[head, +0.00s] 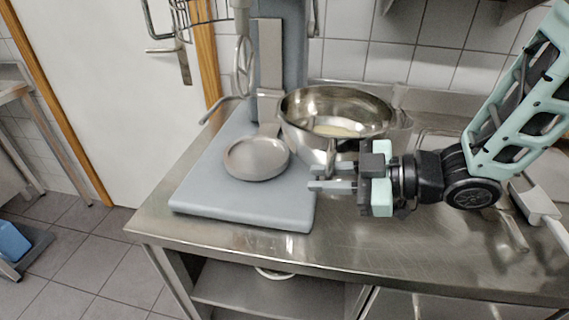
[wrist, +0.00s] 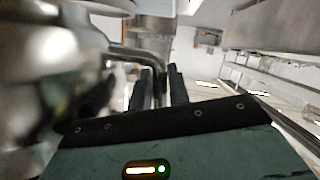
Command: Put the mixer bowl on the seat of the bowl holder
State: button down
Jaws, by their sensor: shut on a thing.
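The steel mixer bowl (head: 300,120) is at the right rear of the blue-grey mixer base (head: 255,208), with something pale in its bottom. It appears roughly upright, to the right of the round grey seat (head: 257,158), which is empty. My gripper (head: 332,172) is at the bowl's front side, shut on its bar handle (head: 331,152). In the wrist view the blurred bowl (wrist: 45,70) fills the left, and its handle (wrist: 140,52) runs to my fingers (wrist: 163,88). The bowl's underside is partly hidden by my gripper, so I cannot tell whether it touches anything.
The mixer column (head: 293,60) stands behind the seat. A wire whisk (head: 243,62) and a bent metal rod (head: 222,108) are at its left. The steel table (head: 400,245) is bare in front of my gripper. A white-handled utensil (head: 540,205) lies at the right.

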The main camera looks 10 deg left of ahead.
jog(key=shift+a+r+p+x, duration=0.2)
jog(key=shift+p+x, duration=0.8)
jog(key=shift+x, duration=2.05)
jog(key=shift+r+p+x, duration=0.45)
jog(key=shift+p+x, duration=0.5)
jog(key=shift+x, duration=2.05)
jog(key=shift+a+r+p+x, duration=0.2)
jog(key=shift+p+x, duration=0.8)
jog(key=shift+x, duration=2.05)
jog(key=shift+w+d+r, duration=0.1)
jog(key=shift+d+r, duration=0.05)
jog(key=c, duration=1.3)
grip_release()
jog(key=shift+d, duration=0.1)
